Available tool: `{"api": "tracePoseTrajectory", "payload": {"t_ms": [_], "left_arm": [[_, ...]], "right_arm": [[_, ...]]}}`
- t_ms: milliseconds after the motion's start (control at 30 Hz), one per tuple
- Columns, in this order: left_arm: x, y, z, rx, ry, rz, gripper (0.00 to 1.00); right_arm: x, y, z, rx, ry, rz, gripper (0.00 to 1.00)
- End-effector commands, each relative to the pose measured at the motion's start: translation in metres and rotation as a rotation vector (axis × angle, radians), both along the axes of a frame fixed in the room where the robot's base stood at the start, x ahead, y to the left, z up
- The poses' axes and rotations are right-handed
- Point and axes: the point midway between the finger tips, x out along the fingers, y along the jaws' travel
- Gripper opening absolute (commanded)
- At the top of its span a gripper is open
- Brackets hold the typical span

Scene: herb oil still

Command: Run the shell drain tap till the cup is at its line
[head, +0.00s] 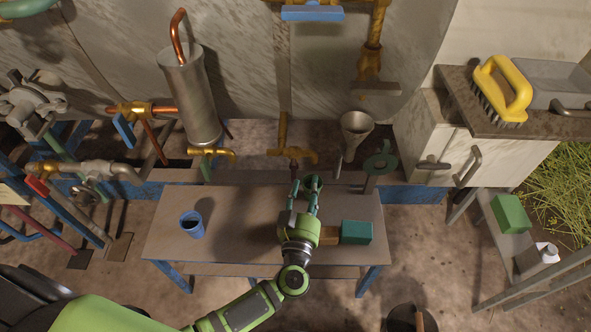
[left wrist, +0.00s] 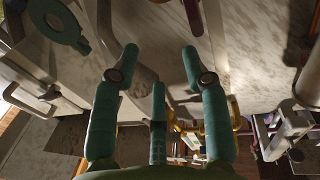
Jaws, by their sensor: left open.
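A blue cup (head: 192,225) stands upright on the left part of the bench top (head: 240,212); its fill line and contents cannot be made out. A steel cylinder (head: 190,100), seemingly the still's shell, stands behind the bench with a brass tap (head: 212,153) at its foot. A second brass tap (head: 293,155) with a reddish part below sits right of it; no label shows which is the shell drain. My left gripper (head: 306,184) is over the bench's back edge, just before the second tap, apart from the cup. In the left wrist view its fingers (left wrist: 160,68) are spread and empty.
A teal box (head: 356,232) and a brown block (head: 328,235) lie right of my left gripper. A green ring on a stand (head: 379,162) and a metal funnel (head: 356,128) are at the back right. The bench is clear between cup and gripper.

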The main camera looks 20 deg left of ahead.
Motion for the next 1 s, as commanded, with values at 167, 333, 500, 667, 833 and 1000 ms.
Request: {"api": "tracePoseTrajectory", "payload": {"t_ms": [167, 333, 500, 667, 833, 1000], "left_arm": [[-0.002, 0.027, -0.019, 0.050, 0.051, 0.148, 0.46], [0.011, 0.035, -0.022, 0.058, 0.057, 0.169, 0.46], [0.037, 0.042, -0.022, 0.056, 0.055, 0.167, 0.46], [0.056, 0.048, -0.022, 0.055, 0.056, 0.167, 0.46], [0.065, 0.050, -0.021, 0.055, 0.057, 0.167, 0.46], [0.065, 0.050, -0.021, 0.054, 0.058, 0.166, 0.46]], "right_arm": [[-0.012, -0.004, -0.012, 0.001, -0.008, 0.005, 0.40], [-0.009, -0.004, -0.014, 0.002, -0.021, 0.008, 0.40], [0.003, -0.003, -0.015, 0.004, -0.046, 0.009, 0.40], [0.013, -0.002, -0.014, 0.007, -0.069, 0.011, 0.40], [0.017, -0.002, -0.013, 0.007, -0.078, 0.012, 0.40], [0.017, -0.002, -0.013, 0.008, -0.079, 0.011, 0.40]]}}
